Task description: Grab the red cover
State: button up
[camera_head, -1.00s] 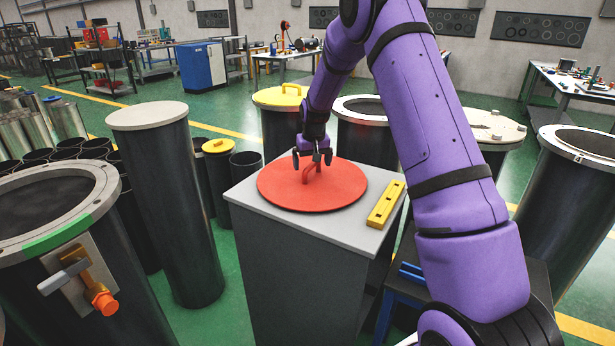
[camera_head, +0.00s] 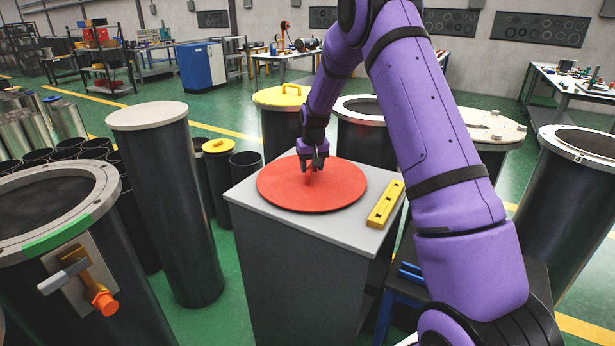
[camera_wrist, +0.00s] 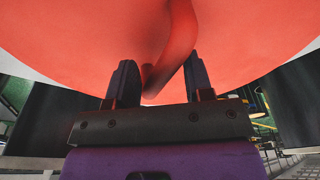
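The red cover (camera_head: 340,190) is a flat round disc lying on top of a grey cabinet (camera_head: 290,262). It has a raised red bar handle (camera_head: 308,178), also seen slanting between my fingers in the wrist view (camera_wrist: 172,58). My gripper (camera_head: 313,167) points down over the cover's middle, at the handle. In the wrist view, my two dark fingers (camera_wrist: 162,75) stand apart, one on each side of the handle. I cannot tell whether both press on it. The head view hides part of the handle behind my fingers. The cover appears to rest flat on the cabinet.
A yellow bar-shaped object (camera_head: 386,204) lies on the cabinet's right edge. A tall white-topped cylinder (camera_head: 165,210) stands to the left. A yellow-covered cylinder (camera_head: 281,98) and an open flanged cylinder (camera_head: 362,109) stand behind. A blue stool-like frame (camera_head: 400,292) is at the cabinet's right.

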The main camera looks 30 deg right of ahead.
grip_shut()
jog(key=shift+r, duration=0.1)
jog(key=shift+r, duration=1.95)
